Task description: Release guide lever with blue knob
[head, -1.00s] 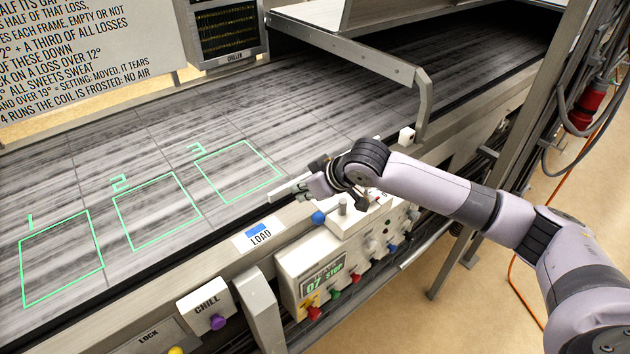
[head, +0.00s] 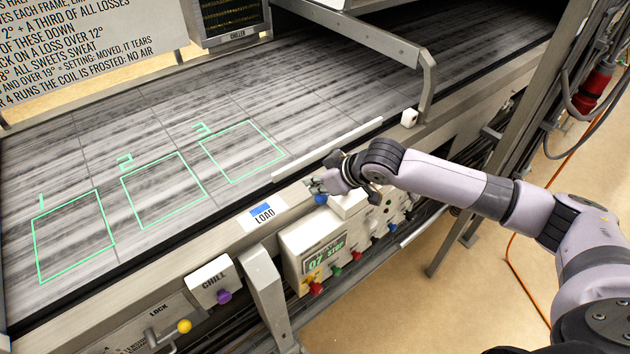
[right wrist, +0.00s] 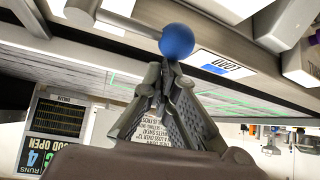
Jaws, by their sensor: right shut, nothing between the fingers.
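The blue knob (head: 321,199) sits at the table's front edge, just left of the white housing on the control box. In the right wrist view the round blue knob (right wrist: 177,40) is on the end of a grey lever arm (right wrist: 115,19). My right gripper (head: 311,184) is right at the knob, just above it in the head view. In the right wrist view the right gripper's fingertips (right wrist: 166,69) are together and empty, right beside the knob; I cannot tell whether they touch it. A long pale guide bar (head: 328,150) lies along the belt edge behind the gripper. My left gripper is not in view.
The control box (head: 299,243) with several coloured knobs is in front. A CHILL box with a purple knob (head: 223,296) and a yellow-knobbed LOCK lever (head: 184,326) are at left. The belt (head: 90,160) with green numbered squares is empty. A metal hood frame (head: 427,80) stands behind.

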